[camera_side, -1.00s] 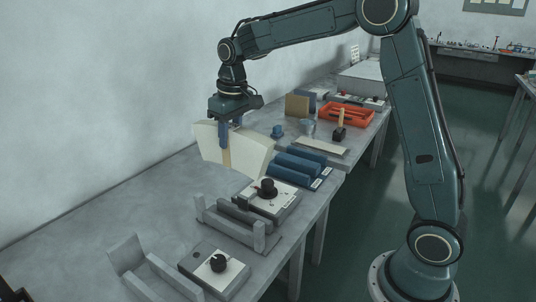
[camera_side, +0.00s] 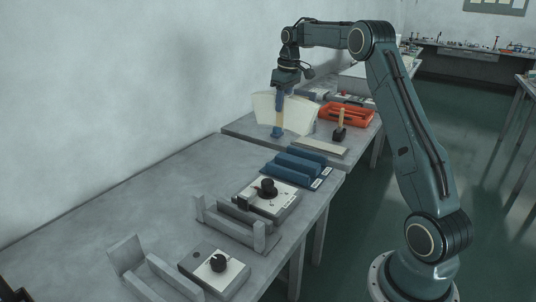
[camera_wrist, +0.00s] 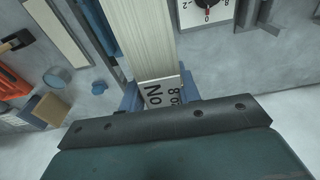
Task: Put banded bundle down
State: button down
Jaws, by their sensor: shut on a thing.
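The banded bundle (camera_side: 299,115) is a fan of cream sheets with a tan band around its middle. My gripper (camera_side: 279,101) is shut on it at the top and holds it upright over the near-left part of the far bench (camera_side: 243,127). In the side view I cannot tell whether its lower edge touches the bench. In the wrist view the pale stack (camera_wrist: 145,40) extends away from between my blue fingers (camera_wrist: 161,92), with dark lettering on its near end.
A small blue cup (camera_side: 276,132), a pale strip (camera_side: 320,147), a mallet (camera_side: 340,132) and an orange crate (camera_side: 345,115) are on the far bench. A blue trough rack (camera_side: 287,177), dial boxes (camera_side: 283,206) and grey cradles (camera_side: 160,275) occupy the near bench. Its left side is clear.

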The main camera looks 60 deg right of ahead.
send_over(297, 165)
jog(key=w+a, duration=0.1)
jog(key=a, duration=0.1)
notch_tip(297, 165, down, 16)
jog(key=shift+w+r, duration=0.15)
jog(key=shift+w, duration=0.05)
dwell(0.4)
jog(key=shift+a, duration=0.15)
jog(key=shift+f, duration=2.15)
jog(key=shift+f, duration=0.15)
jog(key=c, duration=1)
grip_release()
jog(key=shift+f, duration=0.1)
jog(key=shift+r, duration=0.2)
